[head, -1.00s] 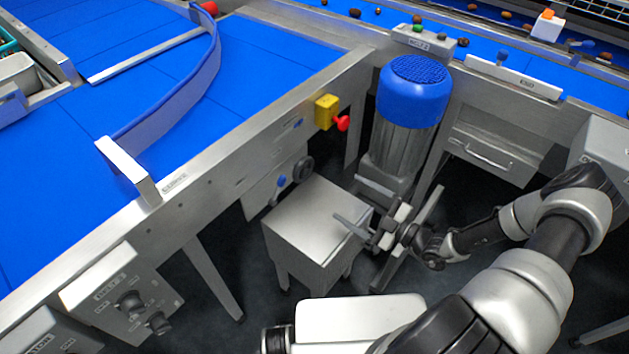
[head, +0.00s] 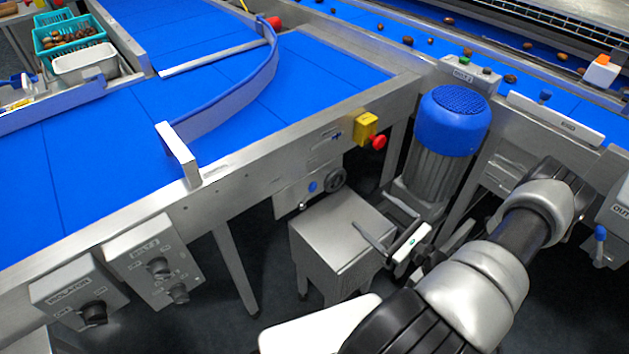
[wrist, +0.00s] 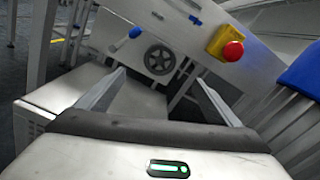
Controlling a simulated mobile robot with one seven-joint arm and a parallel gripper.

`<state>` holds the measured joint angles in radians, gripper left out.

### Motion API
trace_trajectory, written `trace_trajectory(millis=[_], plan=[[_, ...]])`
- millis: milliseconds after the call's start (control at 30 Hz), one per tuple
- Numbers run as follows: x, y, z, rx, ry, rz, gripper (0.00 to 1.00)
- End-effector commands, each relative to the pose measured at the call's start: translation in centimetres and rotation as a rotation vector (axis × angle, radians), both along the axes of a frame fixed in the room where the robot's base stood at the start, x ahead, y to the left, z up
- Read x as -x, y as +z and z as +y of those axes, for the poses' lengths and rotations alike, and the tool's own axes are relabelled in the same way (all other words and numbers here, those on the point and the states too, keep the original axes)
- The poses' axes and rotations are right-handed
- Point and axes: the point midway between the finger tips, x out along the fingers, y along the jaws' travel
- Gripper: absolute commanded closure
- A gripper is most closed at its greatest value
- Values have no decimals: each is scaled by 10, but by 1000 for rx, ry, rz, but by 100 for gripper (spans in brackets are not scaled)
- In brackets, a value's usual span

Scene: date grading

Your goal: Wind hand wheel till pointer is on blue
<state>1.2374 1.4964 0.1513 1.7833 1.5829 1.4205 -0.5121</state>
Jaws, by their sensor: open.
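The hand wheel (head: 337,179) is a small dark spoked wheel on the grey side plate under the blue belt; it also shows in the wrist view (wrist: 159,58). A blue-ended lever (head: 312,187) sits left of it, seen too in the wrist view (wrist: 130,36). My gripper (wrist: 160,80) is open and empty. Its two fingers point toward the wheel, apart from it, with the wheel between them in the wrist view. A small blue mark (wrist: 195,20) shows on the plate above the wheel. Which part is the pointer, and where it points, I cannot tell.
A grey metal box (head: 342,235) stands below the wheel, close to my gripper. A yellow box with a red button (head: 366,128) is above right. A blue-capped motor (head: 452,120) stands to the right. Control boxes (head: 150,260) hang at the lower left.

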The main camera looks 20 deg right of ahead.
Motion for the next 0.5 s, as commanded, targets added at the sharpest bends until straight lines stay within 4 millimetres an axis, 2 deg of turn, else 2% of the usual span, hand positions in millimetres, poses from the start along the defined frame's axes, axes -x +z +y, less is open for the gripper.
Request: trace_trajectory(millis=[133,233,500], plan=[[-4,0,-1,43,-6,-16,13],[-17,-1,4,42,-3,-16,13],[-70,-1,24,41,-2,-16,13]])
